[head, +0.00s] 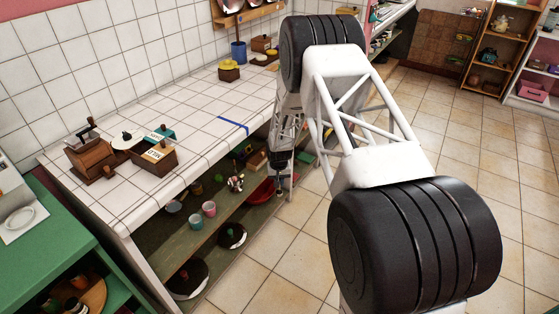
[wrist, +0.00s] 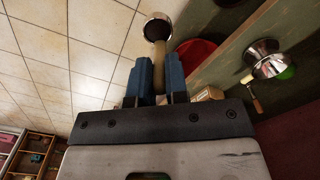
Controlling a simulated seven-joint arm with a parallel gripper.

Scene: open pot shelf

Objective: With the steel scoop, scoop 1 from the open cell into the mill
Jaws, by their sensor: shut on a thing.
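My gripper (wrist: 158,82) is shut on the handle of the steel scoop (wrist: 157,27); the wooden handle sits between its blue fingers and the round steel bowl points away from it. In the head view my gripper (head: 281,180) hangs low in front of the counter, by the open shelf; the scoop is too small to make out there. The mill (head: 91,158), a wooden box with a crank on top, stands on the left end of the counter. Beside it is a wooden box (head: 152,159) with white labels and a teal piece on top; I cannot tell its open cell.
Below the counter, the shelf (head: 185,232) holds cups, dark plates and a red bowl (head: 262,192), which also shows in the wrist view (wrist: 197,52). A steel vessel (wrist: 264,57) with something green lies near my gripper. Blue tape (head: 233,124) marks the counter; the tiled floor is clear.

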